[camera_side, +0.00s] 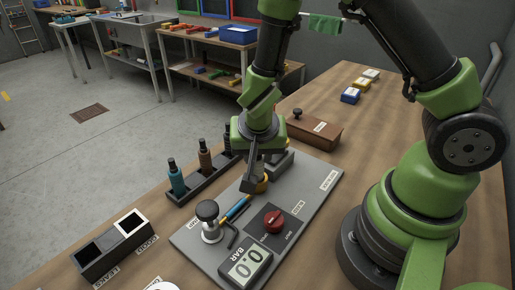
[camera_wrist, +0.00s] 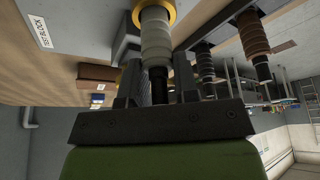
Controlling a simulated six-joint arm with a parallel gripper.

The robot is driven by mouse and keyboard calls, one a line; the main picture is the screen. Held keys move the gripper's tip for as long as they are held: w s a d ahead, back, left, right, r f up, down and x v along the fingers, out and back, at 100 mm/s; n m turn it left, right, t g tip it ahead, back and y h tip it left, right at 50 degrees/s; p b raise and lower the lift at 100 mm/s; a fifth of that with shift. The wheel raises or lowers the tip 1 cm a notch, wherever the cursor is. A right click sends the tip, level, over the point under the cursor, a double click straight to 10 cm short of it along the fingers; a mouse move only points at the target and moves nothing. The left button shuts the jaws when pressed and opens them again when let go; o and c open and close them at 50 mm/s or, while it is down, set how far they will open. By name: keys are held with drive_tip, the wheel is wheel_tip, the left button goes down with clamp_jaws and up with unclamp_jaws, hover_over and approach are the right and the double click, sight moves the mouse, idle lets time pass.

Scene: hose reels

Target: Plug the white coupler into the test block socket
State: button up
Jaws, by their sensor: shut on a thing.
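The white coupler (camera_wrist: 156,45) shows in the wrist view as a pale ribbed body with a black end. My gripper (camera_wrist: 158,84) is shut on its black end, one dark finger on each side. The coupler's far end meets a yellow brass ring (camera_wrist: 155,12); whether it is seated inside cannot be told. In the side view my gripper (camera_side: 252,184) is low over the grey plate, beside the grey test block (camera_side: 283,160). There the fingers hide most of the coupler, and only a bit of the yellow ring (camera_side: 262,187) shows.
A dark rack (camera_side: 205,182) with a teal coupler (camera_side: 177,177), a brown coupler (camera_side: 205,158) and a dark one stands left of my gripper. A black-knobbed fitting (camera_side: 208,212), red knob (camera_side: 275,220) and gauge (camera_side: 247,264) are near. A brown box (camera_side: 313,131) stands behind.

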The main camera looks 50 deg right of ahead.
drive_tip(key=shift+f, duration=0.15)
drive_tip(key=o, duration=1.1)
drive_tip(key=v, duration=1)
drive_tip(key=shift+d, duration=0.1)
